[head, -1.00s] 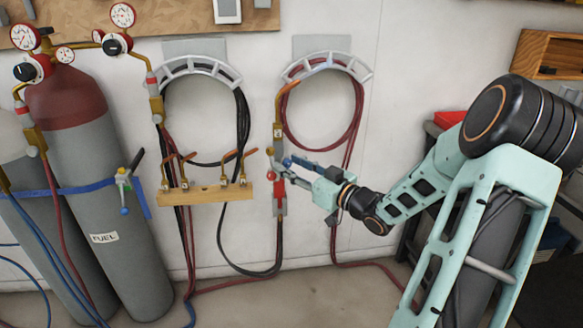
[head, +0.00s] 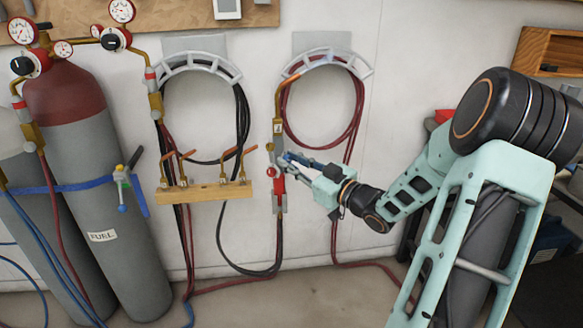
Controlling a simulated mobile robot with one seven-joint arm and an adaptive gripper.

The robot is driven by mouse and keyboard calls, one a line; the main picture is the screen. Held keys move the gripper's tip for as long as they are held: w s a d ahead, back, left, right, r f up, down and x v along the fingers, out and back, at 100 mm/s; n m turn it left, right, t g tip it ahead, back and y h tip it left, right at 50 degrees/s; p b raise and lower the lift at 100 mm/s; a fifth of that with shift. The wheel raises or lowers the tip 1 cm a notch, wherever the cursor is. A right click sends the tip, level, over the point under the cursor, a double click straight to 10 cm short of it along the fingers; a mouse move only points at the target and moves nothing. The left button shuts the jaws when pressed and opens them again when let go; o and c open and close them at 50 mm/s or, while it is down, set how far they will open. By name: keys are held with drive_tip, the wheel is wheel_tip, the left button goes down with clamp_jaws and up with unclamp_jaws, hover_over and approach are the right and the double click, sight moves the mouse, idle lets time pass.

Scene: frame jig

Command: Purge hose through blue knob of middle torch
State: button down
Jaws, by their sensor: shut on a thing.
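An upright torch (head: 278,130) with a brass body hangs at the wall in the middle of the head view. Its copper tip curves up to the right-hand wall hanger. Below are a red section (head: 279,187) and a grey lower end, with a dark hose leading down. My gripper (head: 281,164) comes in from the right and is shut on the torch, just below the blue knob. The exact part between the fingertips is too small to tell.
A wooden rack (head: 205,192) with several copper tips is on the left. Two wall hangers carry coiled hoses, dark (head: 242,120) and red (head: 350,130). Strapped gas cylinders (head: 80,140) stand further left. Hoses run along the floor. A dark bench is behind my arm.

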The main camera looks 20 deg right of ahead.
drive_tip(key=n+b, duration=0.2)
drive_tip(key=shift+f+n, duration=0.1)
drive_tip(key=shift+n, duration=0.2)
drive_tip(key=c, duration=1.8)
unclamp_jaws()
drive_tip(key=shift+o, duration=0.2)
drive_tip(key=v, duration=1.2)
drive_tip(key=shift+f, duration=0.15)
